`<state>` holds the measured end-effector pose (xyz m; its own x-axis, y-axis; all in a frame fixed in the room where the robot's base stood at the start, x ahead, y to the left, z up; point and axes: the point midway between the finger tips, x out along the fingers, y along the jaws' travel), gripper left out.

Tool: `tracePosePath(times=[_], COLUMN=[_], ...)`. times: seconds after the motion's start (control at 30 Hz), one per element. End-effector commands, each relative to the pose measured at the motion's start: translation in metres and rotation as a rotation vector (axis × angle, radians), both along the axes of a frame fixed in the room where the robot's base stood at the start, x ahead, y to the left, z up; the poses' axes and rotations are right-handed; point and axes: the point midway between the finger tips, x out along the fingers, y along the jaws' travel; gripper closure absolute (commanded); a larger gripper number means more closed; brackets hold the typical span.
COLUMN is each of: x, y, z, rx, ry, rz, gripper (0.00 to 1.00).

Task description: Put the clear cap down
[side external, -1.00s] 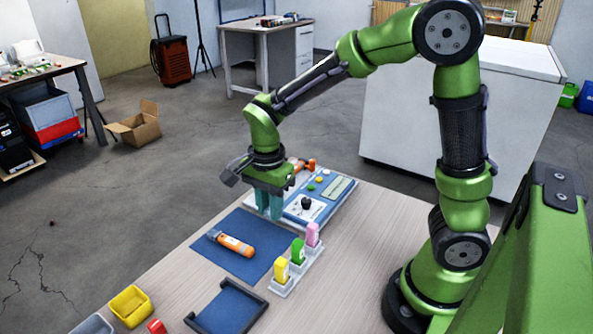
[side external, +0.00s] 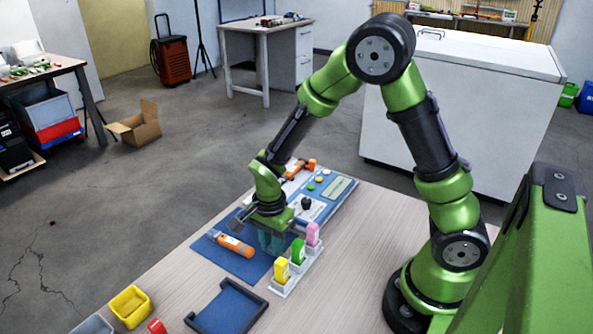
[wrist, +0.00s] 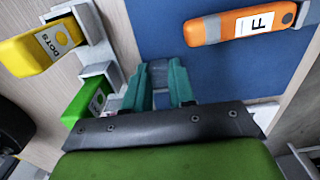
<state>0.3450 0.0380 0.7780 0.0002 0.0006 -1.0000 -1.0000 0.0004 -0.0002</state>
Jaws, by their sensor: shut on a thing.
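My gripper (side external: 272,243) is low over the right part of the blue mat (side external: 232,263), beside the far end of the white tag holder. In the wrist view its teal fingers (wrist: 159,88) are closed on a small see-through grey-blue piece, the clear cap (wrist: 158,73). The fingers partly hide the cap, and I cannot tell whether it touches the mat. An orange sensor (side external: 234,244) lies on the mat to the left of my gripper. In the wrist view the orange sensor (wrist: 240,24) shows a white label with an F.
The white holder (side external: 285,290) with yellow (side external: 282,270), green (side external: 298,252) and pink (side external: 313,234) tags stands close to my fingers. A blue-white panel (side external: 335,190) is behind. A dark-edged blue tray (side external: 228,308) and yellow bin (side external: 131,305) are in front.

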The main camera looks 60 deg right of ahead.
Motion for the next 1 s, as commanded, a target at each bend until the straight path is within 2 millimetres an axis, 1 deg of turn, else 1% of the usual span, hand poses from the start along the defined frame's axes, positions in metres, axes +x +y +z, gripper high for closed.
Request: tracePosePath(times=[0.17, 0.2, 0.37, 0.63, 0.73, 0.87, 1.0], x=[0.0, 0.0, 0.0, 0.0, 0.0, 0.001, 0.002], y=[0.0, 0.0, 0.0, 0.0, 0.0, 0.001, 0.001], z=[-0.003, -0.003, -0.003, -0.002, 0.004, 0.023, 0.055], rx=[0.0, 0.0, 0.0, 0.0, 0.001, 0.001, 0.002], ry=[0.001, 0.0, 0.0, 0.0, -0.001, -0.005, -0.008], rz=[0.0, 0.0, 0.0, 0.0, 0.0, 0.001, 0.002], gripper=[0.93, 0.74, 0.5, 0.5, 0.5, 0.5, 0.5])
